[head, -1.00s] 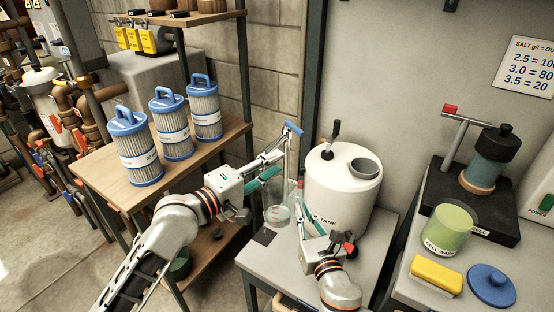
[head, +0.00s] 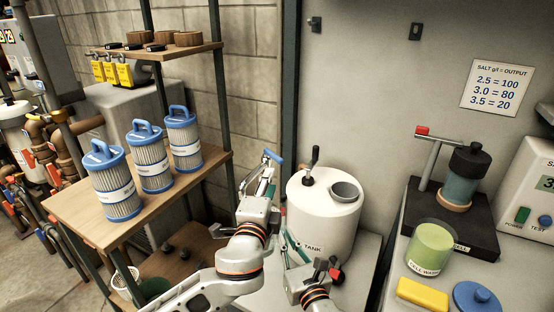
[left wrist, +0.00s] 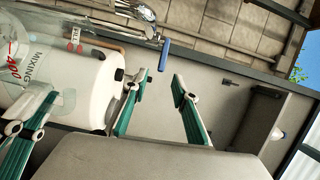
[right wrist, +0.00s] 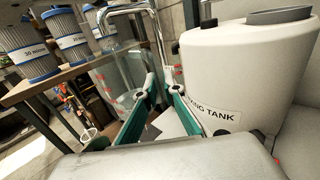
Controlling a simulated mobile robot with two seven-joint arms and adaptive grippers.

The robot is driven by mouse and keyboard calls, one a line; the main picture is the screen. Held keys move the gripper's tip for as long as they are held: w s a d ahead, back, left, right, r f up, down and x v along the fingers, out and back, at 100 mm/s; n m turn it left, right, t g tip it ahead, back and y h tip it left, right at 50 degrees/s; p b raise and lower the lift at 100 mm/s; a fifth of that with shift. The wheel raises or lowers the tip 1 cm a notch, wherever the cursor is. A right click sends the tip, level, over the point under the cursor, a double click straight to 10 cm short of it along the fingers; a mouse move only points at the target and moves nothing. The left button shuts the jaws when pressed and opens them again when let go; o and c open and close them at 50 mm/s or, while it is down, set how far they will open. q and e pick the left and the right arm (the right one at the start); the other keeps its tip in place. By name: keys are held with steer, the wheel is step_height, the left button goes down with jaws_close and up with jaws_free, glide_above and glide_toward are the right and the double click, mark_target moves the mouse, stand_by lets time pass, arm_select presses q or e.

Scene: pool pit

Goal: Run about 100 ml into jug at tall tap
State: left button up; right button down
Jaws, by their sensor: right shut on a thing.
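The tall tap shows its blue lever (head: 273,157) left of the white mixing tank in the head view. My left gripper (head: 266,178) is just below that lever. In the left wrist view its fingers (left wrist: 157,80) are open and apart, with the blue lever (left wrist: 164,54) just beyond the tips, not gripped. The clear jug (right wrist: 122,72) with red marks stands under the tap spout (right wrist: 128,8) in the right wrist view. My right gripper (right wrist: 161,86) is shut on the jug at its side. The left arm hides the jug in the head view. I cannot tell the water level.
The white mixing tank (head: 325,225) stands close to the right of the tap. Filter cartridges (head: 150,160) stand on a wooden shelf at left. A green cup (head: 431,247), a yellow sponge (head: 422,294) and a blue lid (head: 477,297) occupy the right bench.

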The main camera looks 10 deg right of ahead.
mark_target(276, 160)
arm_select(q)
steer(key=shift+w+d+r, duration=0.15)
steer(key=shift+w+r, duration=0.1)
steer(key=shift+w, duration=0.15)
steer(key=x, duration=1.1)
steer(key=shift+w, duration=0.1)
jaws_close()
